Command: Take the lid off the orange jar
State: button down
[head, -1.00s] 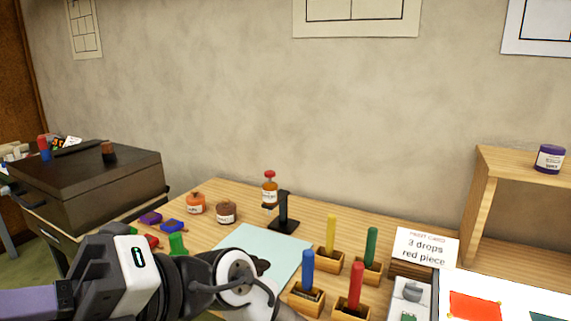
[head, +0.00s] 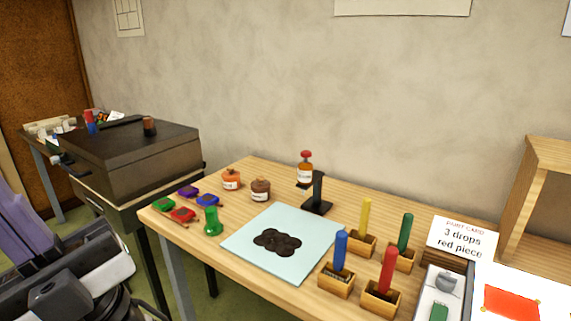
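The orange jar (head: 231,181) stands upright near the back left of the wooden table, with a white label on its front and an orange lid on top. A brown jar (head: 261,190) stands just to its right, a small gap apart. My arm shows at the lower left of the head view, in front of the table. My gripper's fingers are not visible, so I cannot see their state.
A pale blue mat (head: 311,229) with a dark blotch and blocks holding coloured sticks (head: 337,281) fill the front. A dark box (head: 140,160) stands left.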

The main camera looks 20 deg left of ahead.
aim_at(231, 174)
jog(key=i+j+u, duration=0.35)
jog(key=j, duration=0.3)
jog(key=i+j+u, duration=0.35)
jog(key=j, duration=0.25)
jog(key=i+j+u, duration=0.35)
jog(key=i+l, duration=0.2)
jog(key=i, duration=0.3)
jog(key=i+l, duration=0.2)
jog(key=i, duration=0.25)
